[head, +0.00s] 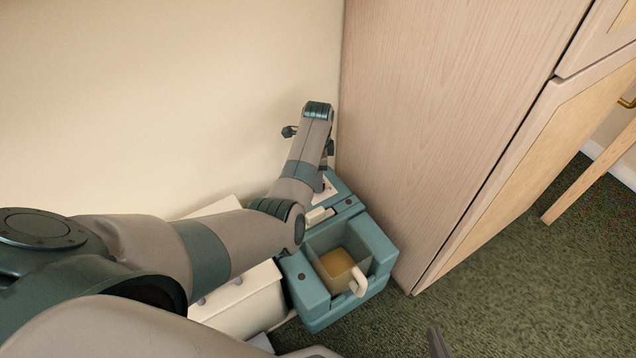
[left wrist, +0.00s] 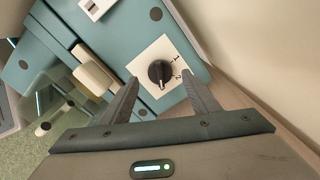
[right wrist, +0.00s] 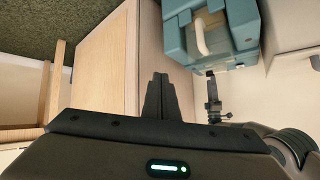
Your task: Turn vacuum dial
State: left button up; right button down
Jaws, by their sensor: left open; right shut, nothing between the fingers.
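The vacuum (head: 318,312) is a teal and off-white machine standing against the wall; it also shows in the right wrist view (right wrist: 245,28). Its dial (left wrist: 160,73) is a black round knob on a white square plate with numbers beside it. My left gripper (left wrist: 158,82) is open, with one fingertip on each side of the dial in the left wrist view. I cannot tell whether the fingers touch it. In the head view my left arm hides the dial.
A tall wooden cabinet (head: 440,110) stands close to the right of the vacuum. A cream wall (head: 170,90) is behind. The vacuum's container (head: 338,262) has a pale handle (head: 357,283). Green carpet (head: 530,290) is open at the right front.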

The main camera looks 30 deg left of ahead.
pick_arm(q)
jog(key=shift+f+b, duration=0.4)
jog(key=shift+f, duration=1.15)
pick_arm(e)
jog(key=shift+w+a+r+t+y, duration=0.15)
jog(key=shift+w+a+r+t, duration=0.2)
jog(key=shift+w+r+t, duration=0.3)
jog(key=shift+w+a+r+t+y, duration=0.15)
jog(key=shift+w+a+r+t, duration=0.25)
jog(key=shift+r, duration=0.45)
pick_arm(q)
jog(key=c, duration=1.1)
pick_arm(e)
jog(key=shift+d, duration=0.1)
